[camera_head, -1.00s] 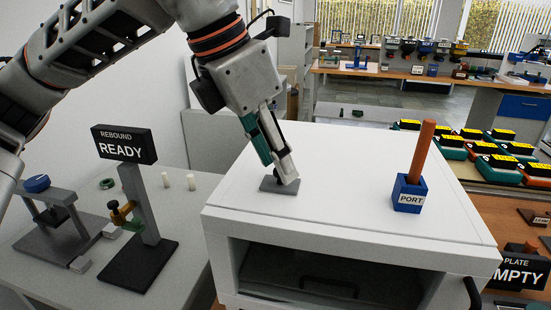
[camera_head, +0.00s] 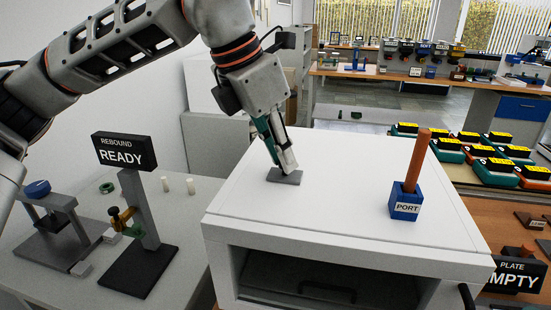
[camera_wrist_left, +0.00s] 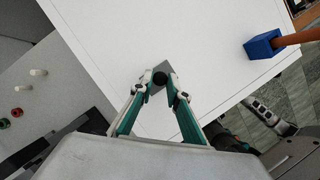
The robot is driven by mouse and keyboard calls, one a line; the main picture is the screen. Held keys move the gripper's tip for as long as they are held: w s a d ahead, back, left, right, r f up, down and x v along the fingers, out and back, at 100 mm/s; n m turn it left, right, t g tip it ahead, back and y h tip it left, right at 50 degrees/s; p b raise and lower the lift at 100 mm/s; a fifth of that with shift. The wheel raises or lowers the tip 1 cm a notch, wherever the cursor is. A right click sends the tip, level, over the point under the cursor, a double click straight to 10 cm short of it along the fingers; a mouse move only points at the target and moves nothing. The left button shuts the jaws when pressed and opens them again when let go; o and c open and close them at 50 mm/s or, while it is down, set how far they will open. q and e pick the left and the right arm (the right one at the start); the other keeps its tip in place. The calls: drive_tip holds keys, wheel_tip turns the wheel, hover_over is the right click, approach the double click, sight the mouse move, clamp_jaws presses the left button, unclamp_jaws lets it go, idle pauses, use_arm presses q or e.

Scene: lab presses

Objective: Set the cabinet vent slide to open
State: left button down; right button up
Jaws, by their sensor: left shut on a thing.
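The vent slide, a small grey plate (camera_head: 287,178) with a dark knob (camera_wrist_left: 160,79), lies on the white cabinet's top, towards the left in the head view. The plate (camera_wrist_left: 154,72) also shows in the left wrist view. My left gripper (camera_head: 283,170) points down at the plate and is shut on the knob, with a fingertip on either side of it. In the head view the fingers hide the knob. The white cabinet (camera_head: 345,160) has a dark open front below its top. My right gripper is not in the head view.
A blue PORT block (camera_head: 405,205) with an upright orange rod (camera_head: 418,160) stands on the cabinet top, right of the slide. A REBOUND READY stand (camera_head: 124,151) is on the left table. The cabinet top between slide and block is clear.

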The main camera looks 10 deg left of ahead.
use_arm(q)
drive_tip(key=shift+w+r, duration=0.1)
drive_tip(key=shift+w, duration=0.15)
drive_tip(key=shift+s, duration=0.1)
drive_tip(key=c, duration=1.9)
unclamp_jaws()
drive_tip(key=v, duration=1.2)
